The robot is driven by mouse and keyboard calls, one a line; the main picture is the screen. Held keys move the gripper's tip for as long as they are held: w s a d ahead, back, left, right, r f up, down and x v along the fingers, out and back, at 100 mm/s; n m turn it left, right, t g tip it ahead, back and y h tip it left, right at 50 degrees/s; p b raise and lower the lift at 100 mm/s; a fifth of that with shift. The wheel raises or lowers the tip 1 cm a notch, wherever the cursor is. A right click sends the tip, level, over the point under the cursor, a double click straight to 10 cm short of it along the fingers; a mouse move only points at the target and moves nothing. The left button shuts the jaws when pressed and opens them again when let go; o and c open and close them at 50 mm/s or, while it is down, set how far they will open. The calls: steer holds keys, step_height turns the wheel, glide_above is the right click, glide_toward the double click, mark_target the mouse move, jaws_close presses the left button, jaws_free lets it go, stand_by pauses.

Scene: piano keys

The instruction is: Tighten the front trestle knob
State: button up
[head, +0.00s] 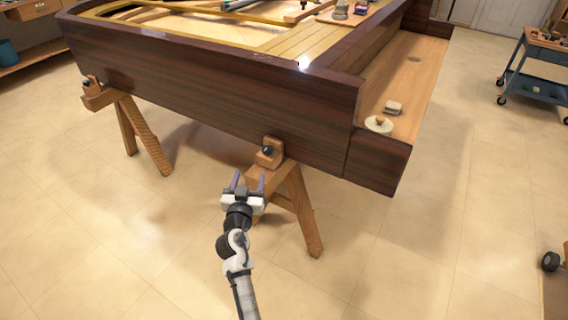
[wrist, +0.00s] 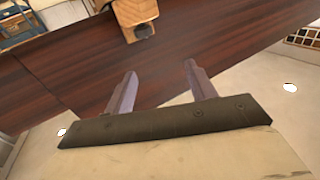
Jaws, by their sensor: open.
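The front trestle (head: 304,212) stands under the near right part of the piano case. Its wooden clamp block (head: 275,155) presses against the case side and carries a small dark knob (head: 267,150). In the wrist view the block (wrist: 136,10) and the dark knob (wrist: 144,31) sit at the top edge, partly cut off. My gripper (head: 248,178) is open and empty, just in front of and below the knob in the head view. In the wrist view its two purple fingers (wrist: 160,72) are apart, with the knob beyond their tips.
The dark wooden piano case (head: 200,85) fills the space beyond my gripper. A second trestle (head: 140,130) supports it at the left. A round pale piece (head: 373,126) and a small block (head: 393,108) lie on its right ledge. The tiled floor around is clear; a blue cart (head: 530,85) stands far right.

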mark_target(266, 153)
steer(key=shift+g+h, duration=0.3)
steer(key=shift+h, duration=0.1)
steer(key=x, duration=0.4)
steer(key=d+f+p+x, duration=0.1)
steer(key=x, duration=0.4)
steer(key=d+x, duration=0.1)
steer(key=x, duration=0.3)
steer(key=shift+w+d+f+p, duration=0.1)
steer(key=shift+w+f+p, duration=0.05)
steer(key=shift+f+p, duration=0.2)
steer(key=c, duration=1)
